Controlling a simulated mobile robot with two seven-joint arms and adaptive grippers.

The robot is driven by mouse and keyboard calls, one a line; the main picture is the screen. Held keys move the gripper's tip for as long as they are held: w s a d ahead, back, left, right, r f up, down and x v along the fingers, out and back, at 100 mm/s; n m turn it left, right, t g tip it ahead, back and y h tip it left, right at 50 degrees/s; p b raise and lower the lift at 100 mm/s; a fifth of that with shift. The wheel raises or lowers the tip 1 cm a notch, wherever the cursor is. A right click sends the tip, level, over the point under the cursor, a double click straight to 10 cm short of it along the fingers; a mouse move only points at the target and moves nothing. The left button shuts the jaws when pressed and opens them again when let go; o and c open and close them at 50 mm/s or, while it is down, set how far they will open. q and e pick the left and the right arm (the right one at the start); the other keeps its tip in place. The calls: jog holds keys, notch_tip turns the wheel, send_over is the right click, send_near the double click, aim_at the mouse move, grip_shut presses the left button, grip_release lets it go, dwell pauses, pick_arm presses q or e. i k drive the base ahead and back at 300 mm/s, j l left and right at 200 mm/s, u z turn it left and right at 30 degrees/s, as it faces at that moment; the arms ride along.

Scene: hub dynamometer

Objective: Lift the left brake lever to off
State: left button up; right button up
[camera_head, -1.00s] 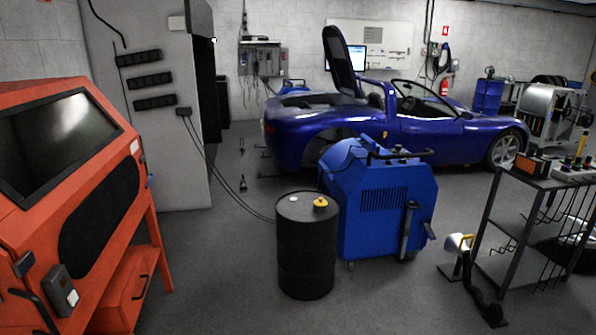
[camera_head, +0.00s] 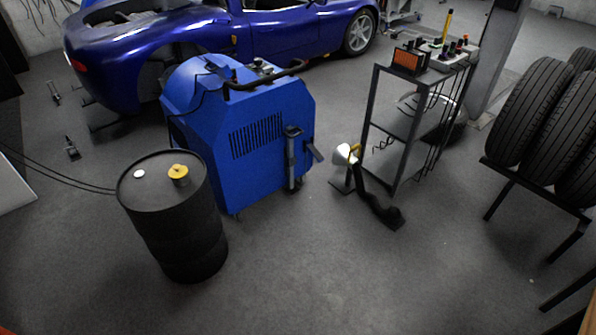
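A blue wheeled machine (camera_head: 240,130) stands left of centre, with a black handle bar (camera_head: 262,77) on top and dark vent slots on its side. An upright grey and black lever-like part (camera_head: 292,160) is on its right side, with a small grey flap (camera_head: 314,151) beside it. I cannot tell whether any of these is the left brake lever or how it is set. Neither of my grippers is in view.
A black drum (camera_head: 175,220) with a yellow cap stands in front of the machine. A dark cart (camera_head: 405,130), a floor lamp (camera_head: 350,155) and a tire rack (camera_head: 530,185) stand right. A blue car (camera_head: 200,40) is behind. The front floor is clear.

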aim_at(318, 155)
jog(key=i+l+z, duration=0.2)
jog(key=i, duration=0.3)
jog(key=i+z, duration=0.1)
jog(key=i, duration=1.1)
jog(key=i+z, duration=0.1)
jog(key=i, duration=1.1)
